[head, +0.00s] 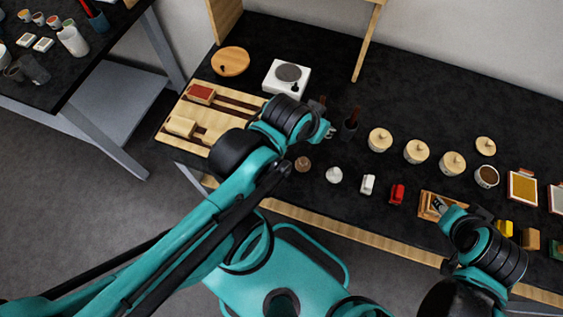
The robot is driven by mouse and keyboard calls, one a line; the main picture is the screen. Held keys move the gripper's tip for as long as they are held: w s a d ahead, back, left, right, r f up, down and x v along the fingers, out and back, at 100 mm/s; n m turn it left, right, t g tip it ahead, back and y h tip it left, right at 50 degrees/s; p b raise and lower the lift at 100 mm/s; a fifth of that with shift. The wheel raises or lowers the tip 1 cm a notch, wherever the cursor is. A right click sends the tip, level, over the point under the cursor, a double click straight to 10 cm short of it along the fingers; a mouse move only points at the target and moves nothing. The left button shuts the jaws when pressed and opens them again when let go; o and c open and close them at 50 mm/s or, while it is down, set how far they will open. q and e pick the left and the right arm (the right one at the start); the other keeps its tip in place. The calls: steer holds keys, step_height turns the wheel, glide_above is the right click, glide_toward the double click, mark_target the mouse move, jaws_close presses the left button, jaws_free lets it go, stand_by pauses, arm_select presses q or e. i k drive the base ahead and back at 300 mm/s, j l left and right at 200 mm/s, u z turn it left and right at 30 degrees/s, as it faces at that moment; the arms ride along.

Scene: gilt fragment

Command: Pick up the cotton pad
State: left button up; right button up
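A small white rounded thing (334,175), perhaps the cotton pad, lies near the front of the black table, between a small brown round piece (303,164) and a white block (368,185). My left gripper (328,131) is above the table, behind the white thing and apart from it, beside a dark cup with a brush. My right gripper (439,206) is over a small wooden tray (427,213) at the front right. The fingers of both are too small to tell open from shut, and whether the right one touches anything in the tray is unclear.
A dark cup with a brush (349,130) and several lidded pots (416,152) stand behind. A red block (397,194) is right of the white block. A slotted wooden rack (208,117) and a white hotplate-like device (286,78) are at the left.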

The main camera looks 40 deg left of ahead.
mark_target(303, 164)
steer(key=k+j+u, duration=0.1)
steer(key=u, duration=0.2)
steer(key=j+u, duration=0.3)
steer(key=l+u, duration=0.3)
steer(key=k+l+u, duration=0.1)
steer(key=l+u, duration=0.2)
